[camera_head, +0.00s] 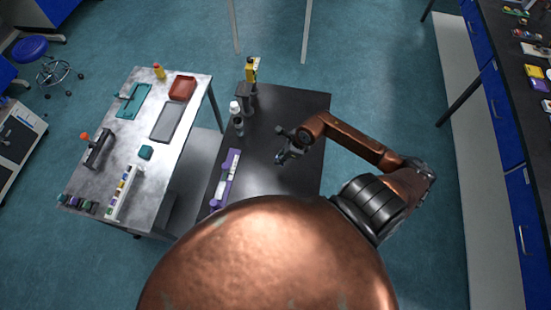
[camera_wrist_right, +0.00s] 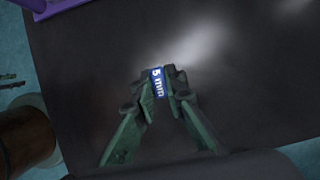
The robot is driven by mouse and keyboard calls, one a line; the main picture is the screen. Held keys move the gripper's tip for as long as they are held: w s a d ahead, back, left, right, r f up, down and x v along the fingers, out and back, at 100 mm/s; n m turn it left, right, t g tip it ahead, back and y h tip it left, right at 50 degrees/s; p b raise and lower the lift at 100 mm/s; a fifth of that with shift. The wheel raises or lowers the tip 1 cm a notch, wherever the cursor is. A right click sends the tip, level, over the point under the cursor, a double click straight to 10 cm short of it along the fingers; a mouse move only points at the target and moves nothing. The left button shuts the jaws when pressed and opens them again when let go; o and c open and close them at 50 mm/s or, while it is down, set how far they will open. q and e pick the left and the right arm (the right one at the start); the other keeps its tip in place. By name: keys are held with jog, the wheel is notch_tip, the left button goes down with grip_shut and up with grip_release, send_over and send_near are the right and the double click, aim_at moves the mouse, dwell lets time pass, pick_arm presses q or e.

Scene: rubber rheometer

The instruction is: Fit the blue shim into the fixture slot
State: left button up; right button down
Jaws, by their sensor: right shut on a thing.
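The blue shim (camera_wrist_right: 158,82), marked "5 mm", is held between the fingertips of my right gripper (camera_wrist_right: 160,88) in the right wrist view. My right gripper also shows in the head view (camera_head: 284,157), above the dark table; the shim is too small to make out clearly there. A purple fixture (camera_head: 227,178) with pale parts lies on the dark table, left of my right gripper and apart from it. Its slot cannot be made out. A corner of purple shows at the top left of the right wrist view. My left gripper is not in view.
The dark table (camera_head: 290,105) is clear around my right gripper. A white-capped bottle (camera_head: 236,112) and a dark stand (camera_head: 245,93) are at its back left. A metal table (camera_head: 120,150) at left holds a red tray (camera_head: 182,88), a grey tray (camera_head: 168,122) and small items.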

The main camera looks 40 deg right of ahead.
jog(key=w+f, duration=0.1)
jog(key=w+f+p, duration=0.1)
jog(key=f, duration=0.3)
jog(key=shift+w+a+f, duration=0.1)
jog(key=shift+w+f, duration=0.1)
jog(key=shift+w, duration=0.2)
jog(key=shift+f+p, duration=0.3)
jog(key=shift+f, duration=0.15)
jog(key=shift+f, duration=0.1)
jog(key=c, duration=2)
grip_release()
jog(key=shift+o, duration=0.2)
